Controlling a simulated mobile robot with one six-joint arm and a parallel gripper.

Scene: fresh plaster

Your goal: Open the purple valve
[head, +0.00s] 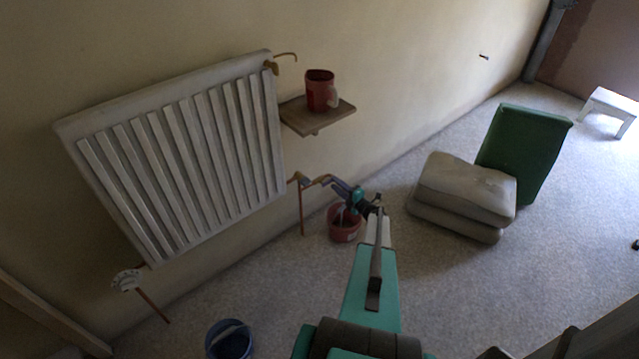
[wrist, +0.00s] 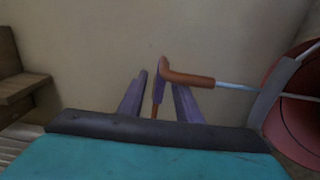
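In the wrist view my gripper (wrist: 157,92) has two purple fingers standing apart. The copper pipe's elbow (wrist: 187,79) shows between and behind them; I cannot tell whether they touch it. A small brass-coloured fitting (head: 300,179) joins the pipe to the radiator (head: 180,158). I cannot make out a purple valve distinct from my purple fingers.
A red bucket (head: 343,229) stands on the floor below my gripper. A wooden shelf (head: 335,115) holds a red pot (head: 320,91). A blue bucket (head: 228,340) stands in front. Stacked sacks (head: 465,190) and a green panel (head: 525,150) are to the right.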

